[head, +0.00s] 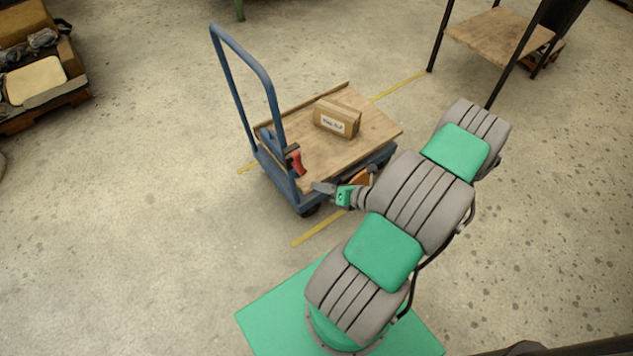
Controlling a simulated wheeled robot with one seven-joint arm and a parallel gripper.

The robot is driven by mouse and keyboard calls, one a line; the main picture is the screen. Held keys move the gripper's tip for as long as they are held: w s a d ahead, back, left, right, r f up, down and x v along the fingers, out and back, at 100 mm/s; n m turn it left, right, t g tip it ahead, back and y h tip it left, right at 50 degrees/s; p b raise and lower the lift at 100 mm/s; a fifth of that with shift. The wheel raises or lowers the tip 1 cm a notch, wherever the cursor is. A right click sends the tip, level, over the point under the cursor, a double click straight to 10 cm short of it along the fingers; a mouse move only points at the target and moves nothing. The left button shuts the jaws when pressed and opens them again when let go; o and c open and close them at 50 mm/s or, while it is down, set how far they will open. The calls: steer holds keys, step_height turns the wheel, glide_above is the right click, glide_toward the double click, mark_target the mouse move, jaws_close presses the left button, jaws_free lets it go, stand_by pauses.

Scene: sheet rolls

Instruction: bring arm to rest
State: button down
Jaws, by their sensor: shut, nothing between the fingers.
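My gripper (325,188) is at the end of my grey and green arm, shut and empty. In the head view it overlaps the near edge of a blue trolley's wooden deck (338,157). I cannot tell how high above the deck it is or whether it touches it. My arm hides part of the trolley's right near side.
The blue trolley handle (243,60) rises at the left of the deck. A small labelled carton (337,118) and a red-handled tool (295,160) are on the trolley. A table (497,32) stands at the upper right, a loaded pallet (40,80) at the upper left.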

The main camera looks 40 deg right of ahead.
steer(key=w+a+r+n+g+p, duration=0.1)
steer(key=a+r+n+g+p, duration=0.3)
steer(key=r+n, duration=0.65)
steer(key=w+a+r+n+g+p, duration=0.15)
steer(key=a+r+n+g, duration=0.45)
steer(key=n, duration=0.8)
steer(key=s+a+r+n+h+p, duration=0.2)
steer(key=s+a+r+n, duration=0.2)
steer(key=r+n, duration=0.4)
steer(key=s+a+r+n+t+h+p, duration=0.1)
steer(key=s+a+r+n+h+p, duration=0.1)
steer(key=r+n, duration=0.5)
step_height(320, 180, up, 5)
steer(key=shift+s+a+f+n+h, duration=0.1)
steer(key=shift+s+a+n+h, duration=0.35)
steer(key=shift+s+a, duration=0.75)
